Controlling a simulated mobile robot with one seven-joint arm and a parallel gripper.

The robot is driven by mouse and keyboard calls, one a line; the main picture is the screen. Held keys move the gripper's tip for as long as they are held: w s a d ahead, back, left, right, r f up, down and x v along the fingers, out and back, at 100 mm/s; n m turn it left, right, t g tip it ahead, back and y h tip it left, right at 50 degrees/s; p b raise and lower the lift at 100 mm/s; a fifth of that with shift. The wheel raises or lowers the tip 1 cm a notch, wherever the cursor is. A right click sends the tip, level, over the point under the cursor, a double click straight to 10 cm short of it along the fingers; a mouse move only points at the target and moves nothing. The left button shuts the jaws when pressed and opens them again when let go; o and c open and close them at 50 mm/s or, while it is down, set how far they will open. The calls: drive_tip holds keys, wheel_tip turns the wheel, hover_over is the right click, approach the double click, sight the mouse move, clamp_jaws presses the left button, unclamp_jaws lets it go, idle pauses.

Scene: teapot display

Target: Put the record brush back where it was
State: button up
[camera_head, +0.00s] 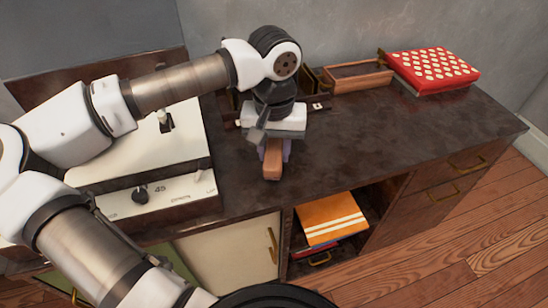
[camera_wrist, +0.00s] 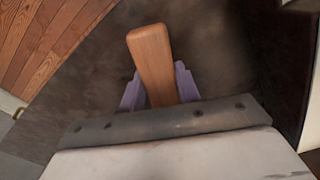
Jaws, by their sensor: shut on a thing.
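The record brush (camera_head: 272,162) shows as a wooden, orange-brown block under my gripper (camera_head: 274,150) in the head view. In the wrist view the brush (camera_wrist: 152,62) sticks out between the two purple fingers of my gripper (camera_wrist: 160,86). My gripper is shut on it, pointing down over the dark countertop (camera_head: 370,140). The near end of the brush points towards the counter's front edge. Its other end is hidden by the gripper body. I cannot tell whether the brush touches the counter.
A white record player (camera_head: 160,197) stands at the left. Behind my gripper is a dark box (camera_head: 228,105), with an open wooden tray (camera_head: 357,78) to its right. A red case with white dots (camera_head: 432,66) stands at the back right. The counter's right side is clear.

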sight(274, 160)
drive_tip(key=shift+f+b, duration=0.35)
drive_tip(key=shift+f, duration=1.35)
drive_tip(key=o, duration=0.9)
drive_tip(key=shift+r, duration=0.1)
drive_tip(key=shift+r, duration=0.15)
wheel_tip(274, 160, up, 12)
drive_tip(key=shift+r+p, duration=0.1)
drive_tip(key=shift+p, duration=0.6)
